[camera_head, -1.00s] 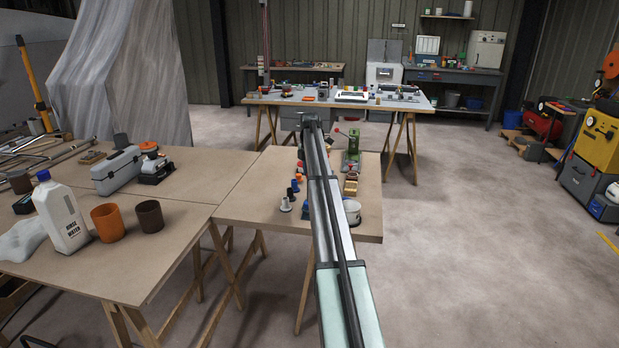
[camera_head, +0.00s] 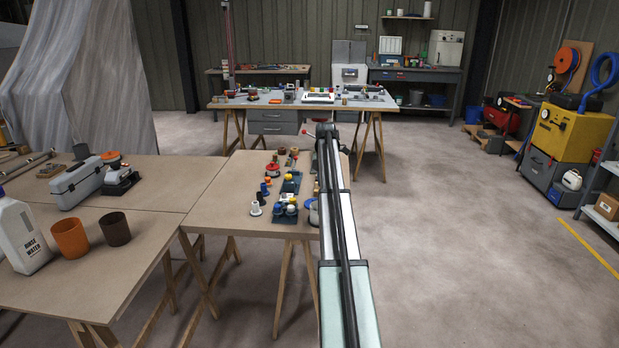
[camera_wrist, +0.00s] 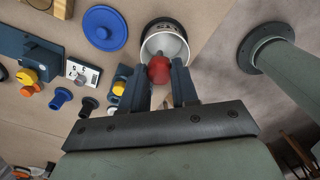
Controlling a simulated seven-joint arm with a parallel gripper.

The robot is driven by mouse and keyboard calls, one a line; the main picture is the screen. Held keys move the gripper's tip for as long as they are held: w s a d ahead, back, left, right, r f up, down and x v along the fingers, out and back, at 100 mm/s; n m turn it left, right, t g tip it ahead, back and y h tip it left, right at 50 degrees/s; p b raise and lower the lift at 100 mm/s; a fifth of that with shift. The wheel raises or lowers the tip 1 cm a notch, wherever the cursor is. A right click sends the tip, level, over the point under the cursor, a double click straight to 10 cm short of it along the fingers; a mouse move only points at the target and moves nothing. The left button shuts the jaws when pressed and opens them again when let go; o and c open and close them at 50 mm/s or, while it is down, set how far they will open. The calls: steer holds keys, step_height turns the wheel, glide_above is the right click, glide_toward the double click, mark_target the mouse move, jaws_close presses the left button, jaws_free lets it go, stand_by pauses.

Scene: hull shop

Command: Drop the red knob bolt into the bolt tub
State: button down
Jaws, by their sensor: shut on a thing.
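In the wrist view my gripper (camera_wrist: 160,82) is shut on the red knob bolt (camera_wrist: 158,69). Its rounded red knob shows between the fingertips; its shank is hidden. The bolt tub (camera_wrist: 178,45), a round pot with a white inside and a dark outside, lies just beyond the fingertips. The red knob overlaps part of its mouth in the picture; its height over the rim is hard to tell. In the head view only a sliver of the tub (camera_head: 312,213) shows beside my arm, and my gripper is hidden there.
A blue round disc (camera_wrist: 105,27) lies beside the tub. Blue and black knobs (camera_wrist: 62,97), a small switch plate (camera_wrist: 83,73) and a dark blue block (camera_wrist: 28,50) share the table (camera_head: 215,208). A grey-green flanged cylinder (camera_wrist: 270,50) stands at right.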

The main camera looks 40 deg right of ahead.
steer(key=shift+s+a+f+n, duration=0.1)
steer(key=shift+a+f+n, duration=0.05)
steer(key=shift+n, duration=0.55)
step_height(320, 180, down, 6)
steer(key=shift+r, duration=0.1)
steer(key=c, duration=0.8)
jaws_free()
step_height(320, 180, up, 14)
steer(key=shift+f, duration=0.1)
